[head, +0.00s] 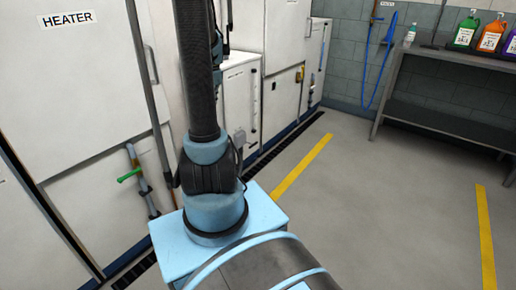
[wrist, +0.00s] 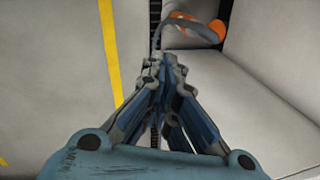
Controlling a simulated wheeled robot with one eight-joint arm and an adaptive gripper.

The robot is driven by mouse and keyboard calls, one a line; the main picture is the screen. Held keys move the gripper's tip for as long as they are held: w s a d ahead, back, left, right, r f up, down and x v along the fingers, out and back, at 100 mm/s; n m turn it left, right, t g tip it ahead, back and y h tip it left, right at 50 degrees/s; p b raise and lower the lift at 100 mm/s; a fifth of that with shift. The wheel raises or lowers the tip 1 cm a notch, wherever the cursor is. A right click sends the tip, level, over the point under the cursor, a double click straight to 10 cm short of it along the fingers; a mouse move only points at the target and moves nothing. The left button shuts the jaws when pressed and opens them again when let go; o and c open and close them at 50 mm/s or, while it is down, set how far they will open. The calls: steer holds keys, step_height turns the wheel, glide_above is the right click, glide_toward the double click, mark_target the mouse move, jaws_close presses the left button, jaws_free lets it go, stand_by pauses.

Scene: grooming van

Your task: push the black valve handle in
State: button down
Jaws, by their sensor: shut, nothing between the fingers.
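My gripper (wrist: 160,65) is shut and empty in the wrist view, its fingertips together over a dark strip in the floor. A dark grey curved piece (wrist: 184,20) lies just beyond the fingertips, in front of an orange rounded part (wrist: 208,28). I cannot tell whether this grey piece is the black valve handle or whether the fingertips touch it. In the head view my arm hides part of the white cabinets, and I cannot make out a black valve handle or the fingertips there.
A green handle (head: 129,175) sits on a pipe below the HEATER panel (head: 75,80). White cabinets (head: 240,105) line the left wall. A blue hose (head: 385,60) hangs at the back. A grey bench (head: 430,62) with bottles stands right. The floor between the yellow lines is clear.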

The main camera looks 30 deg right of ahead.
steer(key=w+d+f+m, duration=0.4)
steer(key=d+f, duration=0.3)
steer(key=d, duration=0.2)
steer(key=w+d+f+m, duration=0.4)
steer(key=d+f, duration=0.3)
steer(key=d, duration=0.3)
steer(key=s+d+f+m, duration=0.2)
steer(key=d+f+m, duration=0.6)
steer(key=d+f, duration=1)
steer(key=w+a+f, duration=0.4)
steer(key=w+f, duration=0.2)
steer(key=f, duration=0.5)
steer(key=shift+a+t, duration=0.2)
steer(key=shift+t, duration=0.1)
